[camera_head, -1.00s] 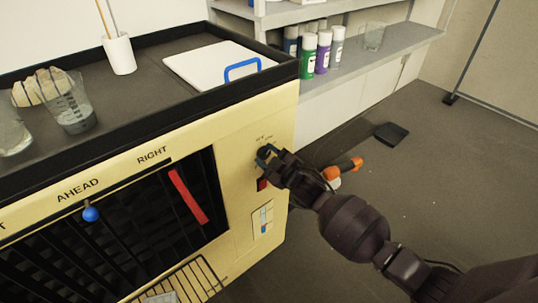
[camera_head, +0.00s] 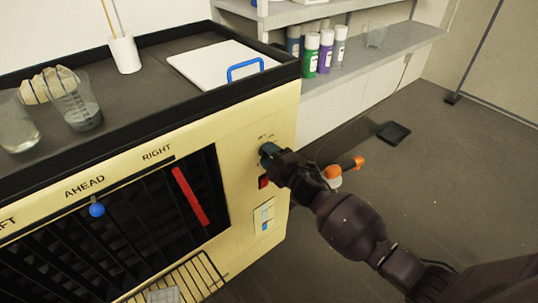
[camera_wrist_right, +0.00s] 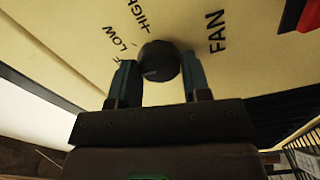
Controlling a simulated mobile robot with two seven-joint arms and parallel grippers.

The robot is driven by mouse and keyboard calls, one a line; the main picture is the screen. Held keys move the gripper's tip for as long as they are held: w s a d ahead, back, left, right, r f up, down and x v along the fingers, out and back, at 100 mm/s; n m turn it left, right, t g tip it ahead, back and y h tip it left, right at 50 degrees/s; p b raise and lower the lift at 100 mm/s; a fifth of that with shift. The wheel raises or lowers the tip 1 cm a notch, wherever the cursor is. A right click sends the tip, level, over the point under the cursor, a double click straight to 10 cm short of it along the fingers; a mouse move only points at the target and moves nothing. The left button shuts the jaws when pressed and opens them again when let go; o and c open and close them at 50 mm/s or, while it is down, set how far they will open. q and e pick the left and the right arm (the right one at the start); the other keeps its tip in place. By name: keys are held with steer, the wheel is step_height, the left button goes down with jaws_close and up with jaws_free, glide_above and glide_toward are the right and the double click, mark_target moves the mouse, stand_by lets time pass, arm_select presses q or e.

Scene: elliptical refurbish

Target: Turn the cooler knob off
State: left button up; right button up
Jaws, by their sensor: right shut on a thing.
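The cooler (camera_head: 258,112) is a cream panel with a dark louvred grille. Its dark round knob (camera_wrist_right: 159,61) shows in the right wrist view, with HIGH, LOW and FAN lettering around it and a partly hidden label ending in F. In the head view the right gripper (camera_head: 268,151) is at the panel's upper right and hides the knob. My left gripper is not in view.
A red switch (camera_head: 263,182) lies just below the knob. A blue lever ball (camera_head: 97,210) and a red strip (camera_head: 190,197) are on the grille.

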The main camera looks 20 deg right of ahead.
stand_by(0.4)
steer(key=o, duration=0.9)
steer(key=shift+p+v, duration=0.65)
steer(key=shift+v, duration=4.75)
